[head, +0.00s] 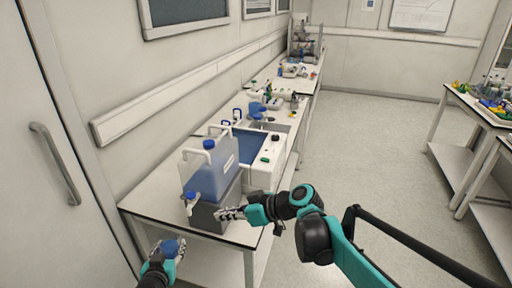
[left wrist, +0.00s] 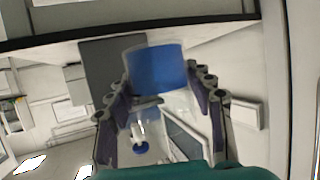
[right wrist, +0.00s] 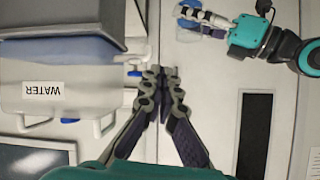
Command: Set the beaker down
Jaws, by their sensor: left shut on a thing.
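The beaker is a clear vessel with blue liquid (head: 169,247). It is held in my left gripper (head: 178,250), in front of the bench's near end at the lower left of the head view. In the left wrist view the blue liquid (left wrist: 158,70) sits between the two fingers. The beaker also shows at the top of the right wrist view (right wrist: 212,32). My right gripper (head: 222,213) is beside the grey stand under the water container. Its fingertips come together with nothing visible between them (right wrist: 162,74).
The white bench (head: 150,197) has free surface left of the water container (head: 222,165), which stands on a grey block (head: 212,212). A door (head: 60,150) is at left; another table (head: 460,110) is at right.

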